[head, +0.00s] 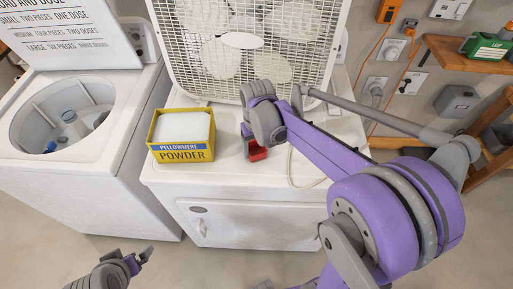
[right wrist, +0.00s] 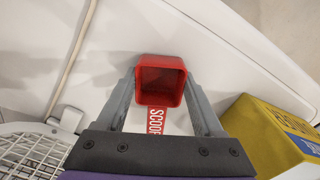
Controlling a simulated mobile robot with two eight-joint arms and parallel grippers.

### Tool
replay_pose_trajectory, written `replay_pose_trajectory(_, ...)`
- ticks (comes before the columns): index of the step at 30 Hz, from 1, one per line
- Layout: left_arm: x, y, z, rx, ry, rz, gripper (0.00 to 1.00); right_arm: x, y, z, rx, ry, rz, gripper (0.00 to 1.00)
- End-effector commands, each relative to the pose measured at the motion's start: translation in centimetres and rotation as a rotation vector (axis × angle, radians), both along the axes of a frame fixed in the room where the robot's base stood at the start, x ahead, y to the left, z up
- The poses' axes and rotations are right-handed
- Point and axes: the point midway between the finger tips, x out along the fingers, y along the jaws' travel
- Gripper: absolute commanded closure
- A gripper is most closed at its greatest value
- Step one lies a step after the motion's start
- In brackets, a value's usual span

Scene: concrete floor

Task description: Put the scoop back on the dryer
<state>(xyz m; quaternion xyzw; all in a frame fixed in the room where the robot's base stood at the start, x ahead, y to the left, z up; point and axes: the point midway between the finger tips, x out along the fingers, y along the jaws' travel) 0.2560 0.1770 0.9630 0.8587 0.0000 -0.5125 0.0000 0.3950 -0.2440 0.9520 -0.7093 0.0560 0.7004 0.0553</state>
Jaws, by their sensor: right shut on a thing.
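The red scoop (head: 257,154) has a square, open cup and a handle labelled SCOOP. It shows between the fingers of my right gripper (head: 249,150), which is shut on it. In the right wrist view the scoop (right wrist: 160,80) lies between both fingertips (right wrist: 160,90), its cup opening facing the camera. The white dryer (head: 265,222) stands in the middle of the head view. The scoop is over its top, near the front edge; I cannot tell whether it touches. My left gripper (head: 141,259) is low at the left, away from the dryer; its finger gap is unclear.
A yellow powder box (head: 182,152) stands on the dryer, left of the scoop. A white box fan (head: 240,40) stands behind. A pale cord (head: 291,168) lies to the right. An open washer (head: 120,150) is at the left. Wooden shelves (head: 465,57) are at the right.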

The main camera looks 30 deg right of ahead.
Motion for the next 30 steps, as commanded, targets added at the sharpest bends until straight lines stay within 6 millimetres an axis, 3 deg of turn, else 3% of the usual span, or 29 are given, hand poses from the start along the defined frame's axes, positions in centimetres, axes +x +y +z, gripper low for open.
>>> replay_pose_trajectory(4, -0.2, 0.0, -0.4, 0.0, 0.003, 0.0, 0.0, -0.1, 0.0, -0.5, 0.0, 0.001, 0.0, 0.85)
replay_pose_trajectory(5, -0.1, 0.0, -0.3, 0.0, 0.003, 0.0, 0.0, 0.0, 0.0, -0.4, 0.0, 0.001, 0.0, 0.26)
replay_pose_trajectory(9, -0.1, 0.0, -0.3, 0.0, 0.002, 0.0, 0.0, 0.0, 0.0, -0.3, 0.0, 0.0, 0.0, 0.01)
replay_pose_trajectory(21, 0.1, 0.0, 0.1, 0.0, -0.001, 0.0, 0.0, 0.0, 0.0, 0.6, 0.0, -0.001, 0.0, 0.01)
replay_pose_trajectory(30, 0.4, 0.0, 0.8, 0.0, -0.007, 0.0, 0.0, -0.1, 0.0, 6.6, 0.0, -0.001, 0.0, 0.01)
